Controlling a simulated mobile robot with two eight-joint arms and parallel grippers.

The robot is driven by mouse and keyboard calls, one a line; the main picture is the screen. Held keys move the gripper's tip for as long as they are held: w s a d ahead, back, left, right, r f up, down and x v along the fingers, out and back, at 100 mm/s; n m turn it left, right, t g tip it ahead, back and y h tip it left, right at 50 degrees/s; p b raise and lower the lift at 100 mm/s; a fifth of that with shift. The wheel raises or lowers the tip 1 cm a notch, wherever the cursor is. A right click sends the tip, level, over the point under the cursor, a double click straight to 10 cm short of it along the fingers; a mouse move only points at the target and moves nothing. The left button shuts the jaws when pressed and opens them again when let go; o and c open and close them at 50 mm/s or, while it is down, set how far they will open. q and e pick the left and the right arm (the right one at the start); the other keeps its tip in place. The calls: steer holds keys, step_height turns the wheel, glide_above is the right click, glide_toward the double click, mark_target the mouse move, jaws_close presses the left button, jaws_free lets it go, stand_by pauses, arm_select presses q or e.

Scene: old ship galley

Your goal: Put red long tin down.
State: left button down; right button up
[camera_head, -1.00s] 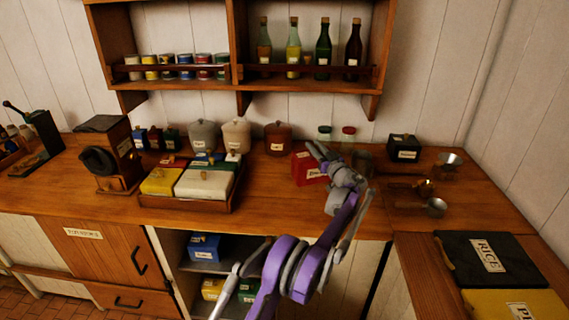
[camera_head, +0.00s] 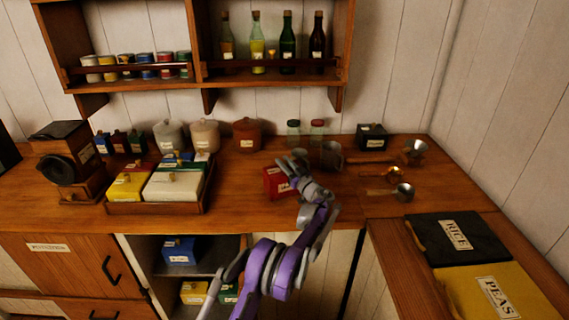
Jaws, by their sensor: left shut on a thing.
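The red long tin (camera_head: 275,182) with a white label is over the wooden counter (camera_head: 240,208), right of the tray of tins. My left gripper (camera_head: 287,166) is shut on it from above and from the right. The gripper and wrist hide the tin's right side. The tin looks slightly tilted, and I cannot tell whether its underside touches the counter. My right gripper is not in view.
A wooden tray (camera_head: 155,208) of tins stands left of the red tin. A brown canister (camera_head: 246,135), two jars and a dark box (camera_head: 371,136) stand behind. Metal scoops (camera_head: 404,192) lie to the right. Bare counter lies in front of the tin.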

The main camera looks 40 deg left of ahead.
arm_select(q)
steer(key=shift+f, duration=0.15)
steer(key=c, duration=0.7)
jaws_free()
steer(key=shift+o, duration=0.2)
